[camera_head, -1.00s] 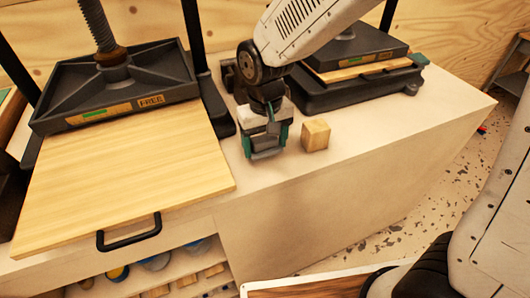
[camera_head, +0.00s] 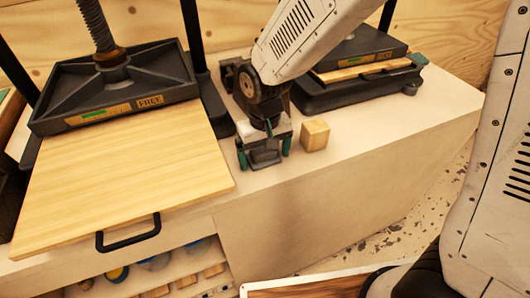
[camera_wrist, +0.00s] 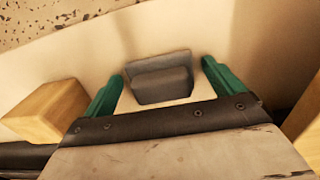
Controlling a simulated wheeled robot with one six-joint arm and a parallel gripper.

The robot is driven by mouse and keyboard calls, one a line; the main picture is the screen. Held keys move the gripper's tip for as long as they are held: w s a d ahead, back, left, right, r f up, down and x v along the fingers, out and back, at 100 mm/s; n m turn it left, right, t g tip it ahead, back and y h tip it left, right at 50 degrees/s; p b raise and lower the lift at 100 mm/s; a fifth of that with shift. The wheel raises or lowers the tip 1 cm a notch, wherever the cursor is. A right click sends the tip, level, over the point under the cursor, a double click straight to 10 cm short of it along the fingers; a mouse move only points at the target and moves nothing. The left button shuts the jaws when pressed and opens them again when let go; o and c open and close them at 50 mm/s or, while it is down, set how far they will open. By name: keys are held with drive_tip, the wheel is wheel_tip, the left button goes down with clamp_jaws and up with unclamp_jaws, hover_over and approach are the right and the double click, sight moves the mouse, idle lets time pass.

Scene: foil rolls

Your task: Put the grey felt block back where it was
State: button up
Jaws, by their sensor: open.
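The grey felt block (camera_head: 264,158) sits on the pale counter near its front edge, right of the press with the FREE label. My gripper (camera_head: 264,154) is above it with its green fingers open, one on each side. In the wrist view the dark grey block (camera_wrist: 160,80) lies between the spread fingers of my gripper (camera_wrist: 163,85), with a gap showing on both sides. The block's far underside is hidden.
A wooden cube (camera_head: 314,135) stands close to the right of my gripper. The left press (camera_head: 115,85) has a wooden board (camera_head: 125,170) with a black handle (camera_head: 129,235) in front. A second press (camera_head: 350,90) stands behind. The counter's right part is clear.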

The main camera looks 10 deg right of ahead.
sight(264, 152)
wheel_tip(264, 152, up, 12)
drive_tip(key=s+d+r+m, duration=0.1)
drive_tip(key=s+d+r, duration=0.25)
drive_tip(key=d, duration=0.25)
drive_tip(key=s+d+r+m, duration=0.1)
drive_tip(key=s+d+r, duration=0.25)
drive_tip(key=d, duration=0.25)
drive_tip(key=s+d+m+t, duration=0.1)
drive_tip(key=s+d, duration=0.7)
drive_tip(key=s, duration=0.4)
drive_tip(key=shift+d+f, duration=0.3)
drive_tip(key=shift+d, duration=0.1)
